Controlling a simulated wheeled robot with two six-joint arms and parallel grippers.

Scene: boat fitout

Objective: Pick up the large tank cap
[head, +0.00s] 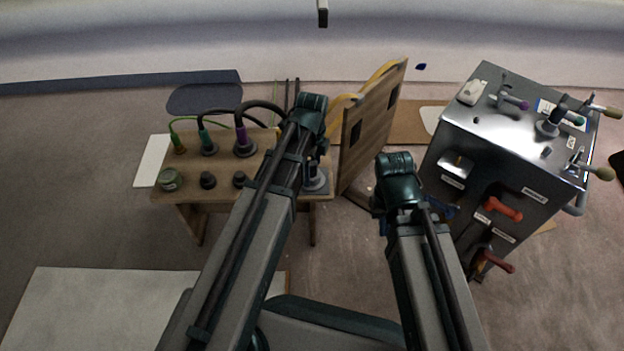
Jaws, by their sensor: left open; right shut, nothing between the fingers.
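A wide round grey-green cap (168,179), which looks like the large tank cap, sits at the front left of the wooden bench (190,196). Two smaller black caps (208,180) stand to its right on the bench. My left gripper (312,108) is open, above the bench's right end and well to the right of the wide cap. My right gripper (393,168) is shut and empty, between the wooden panel and the metal cabinet. The fingers of both are hard to make out. My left arm covers part of the bench's right side.
A metal cabinet (480,135) with levers and handles stands at right. A pale board (70,305) lies at lower left.

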